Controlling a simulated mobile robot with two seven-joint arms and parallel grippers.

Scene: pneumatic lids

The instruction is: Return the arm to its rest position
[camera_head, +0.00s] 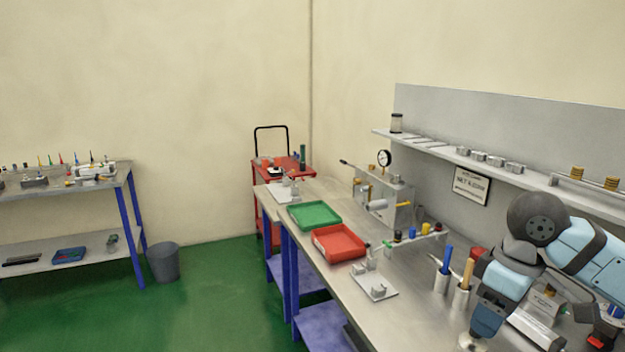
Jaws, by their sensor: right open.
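My right arm comes in from the right edge, bent at a dark round joint, with its blue links reaching down over the near end of the workbench (330,207). My right gripper (474,342) is at the bottom edge of the view, low over the bench top, and is open. Its fingertips are small and partly cut off by the frame, and I see nothing held in it. My left gripper is not in view.
Close by the arm stand cups with blue and yellow handles (463,297). Further along are a white fixture plate (374,285), a red tray (339,242) and a green tray (314,215). A shelf (520,178) runs above the bench. Green floor lies open to the left.

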